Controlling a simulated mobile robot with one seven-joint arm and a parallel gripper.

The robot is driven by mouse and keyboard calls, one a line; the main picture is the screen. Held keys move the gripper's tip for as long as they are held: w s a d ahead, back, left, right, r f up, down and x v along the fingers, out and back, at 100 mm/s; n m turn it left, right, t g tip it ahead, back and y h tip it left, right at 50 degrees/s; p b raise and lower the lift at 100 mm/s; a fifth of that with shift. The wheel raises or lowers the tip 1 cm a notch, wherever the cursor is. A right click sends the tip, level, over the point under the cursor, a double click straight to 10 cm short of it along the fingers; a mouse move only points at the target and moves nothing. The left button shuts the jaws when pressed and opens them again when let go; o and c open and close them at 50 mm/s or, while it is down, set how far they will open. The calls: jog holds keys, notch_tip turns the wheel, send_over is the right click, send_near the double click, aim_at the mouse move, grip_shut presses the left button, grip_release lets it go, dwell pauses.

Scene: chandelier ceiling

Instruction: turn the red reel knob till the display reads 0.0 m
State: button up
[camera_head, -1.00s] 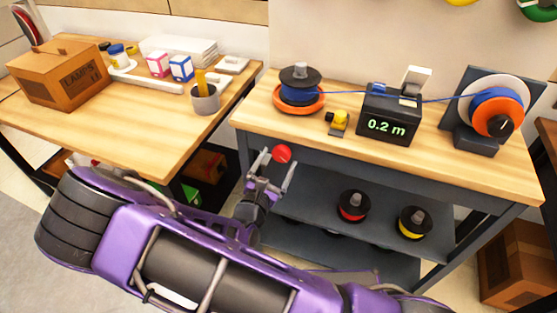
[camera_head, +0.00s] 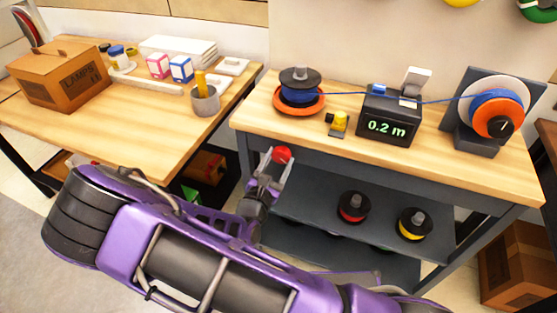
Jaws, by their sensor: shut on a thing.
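The red reel knob (camera_head: 282,154) sits on the front side of the workbench, below its top edge. My gripper (camera_head: 277,160) is at the knob, with its fingers around it and shut on it. The black display box (camera_head: 388,118) on the bench top reads 0.2 m in green digits. A blue cable (camera_head: 345,93) runs from the reel on the left (camera_head: 299,94) through the top of the box to the orange and blue reel (camera_head: 493,113) on the right.
A yellow and black tool (camera_head: 338,123) lies beside the display box. Spools with red (camera_head: 353,207) and yellow (camera_head: 415,223) stand on the lower shelf. A wooden table (camera_head: 140,125) with a cardboard box (camera_head: 60,76) and a pencil cup (camera_head: 205,99) is at left.

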jog(key=shift+m, duration=0.4)
jog(key=m, duration=0.2)
jog(key=shift+m+p, duration=0.3)
jog(key=shift+m+b, duration=0.3)
jog(key=shift+m, duration=1.6)
jog(key=o, duration=1.4)
jog(key=shift+c, duration=0.2)
jog(key=v, duration=1.7)
jog(key=shift+s+p, duration=0.2)
jog(key=shift+p, duration=0.2)
